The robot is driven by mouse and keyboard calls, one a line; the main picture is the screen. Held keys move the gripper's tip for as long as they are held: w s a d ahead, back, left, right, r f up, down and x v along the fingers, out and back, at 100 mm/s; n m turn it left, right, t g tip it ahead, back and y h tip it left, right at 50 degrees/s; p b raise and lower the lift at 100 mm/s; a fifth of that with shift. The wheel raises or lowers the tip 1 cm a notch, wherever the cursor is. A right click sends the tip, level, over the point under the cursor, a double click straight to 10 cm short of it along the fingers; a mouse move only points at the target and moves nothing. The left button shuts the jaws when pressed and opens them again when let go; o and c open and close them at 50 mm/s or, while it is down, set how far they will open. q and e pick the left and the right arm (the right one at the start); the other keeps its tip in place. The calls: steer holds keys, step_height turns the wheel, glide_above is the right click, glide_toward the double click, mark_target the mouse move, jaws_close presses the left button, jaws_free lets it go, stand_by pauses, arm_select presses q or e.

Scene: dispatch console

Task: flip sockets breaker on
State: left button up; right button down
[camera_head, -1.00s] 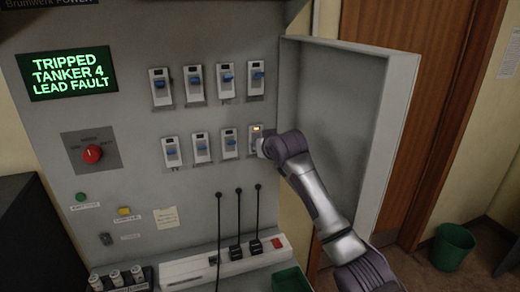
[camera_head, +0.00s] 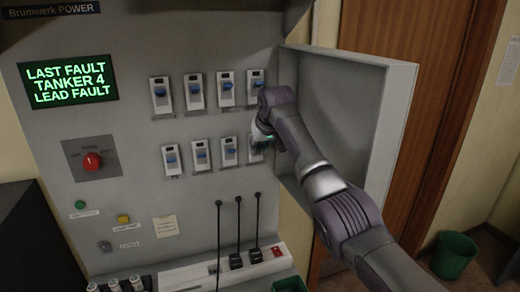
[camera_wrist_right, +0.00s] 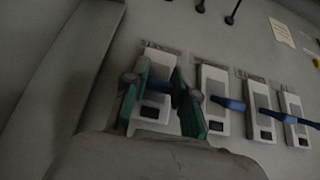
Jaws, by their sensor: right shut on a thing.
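The breaker at the right end of the lower row (camera_head: 256,154) is a white switch with a blue lever, mostly hidden behind my right gripper (camera_head: 263,137) in the head view. In the right wrist view this breaker (camera_wrist_right: 155,113) appears upside down, its indicator window dark. The teal fingers of my right gripper (camera_wrist_right: 161,80) are on both sides of its blue lever (camera_wrist_right: 159,87) and shut on it. The breaker labels are too small to read, so I cannot tell which one is marked sockets. My left gripper is not in view.
Several more breakers (camera_head: 195,92) fill two rows on the grey panel. The display (camera_head: 68,82) reads "LAST FAULT TANKER 4 LEAD FAULT". The open cabinet door (camera_head: 345,120) stands close to the right of my arm. Black cables (camera_head: 239,225) hang below the breakers.

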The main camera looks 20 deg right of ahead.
stand_by(0.4)
steer(key=c, duration=0.9)
jaws_free()
steer(key=shift+r, duration=0.1)
steer(key=v, duration=1.1)
steer(key=shift+s+r, duration=0.15)
steer(key=shift+r, duration=0.25)
